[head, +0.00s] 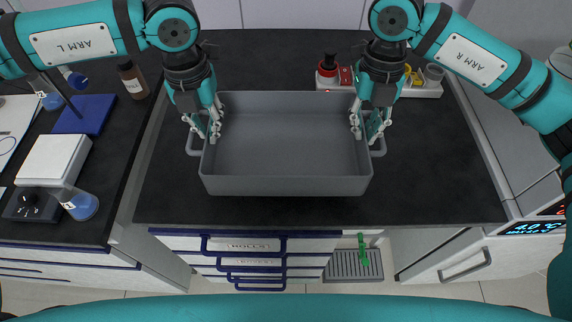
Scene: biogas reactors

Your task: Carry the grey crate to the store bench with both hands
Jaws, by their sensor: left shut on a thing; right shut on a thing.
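The grey crate (286,185) is in the middle of the head view, over a dark bench top (440,190). It looks empty and level. I cannot tell whether it rests on the bench or hangs just above it. My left gripper (207,130) is shut on the crate's left side, by the left handle. My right gripper (370,130) is shut on its right side, by the right handle. The fingers hide parts of both handles.
At left, another dark bench carries a brown bottle (132,80), a blue block (85,114), a white device (53,160) and a stirrer (32,205). Drawers (245,246) are below. The bench right of the crate is clear.

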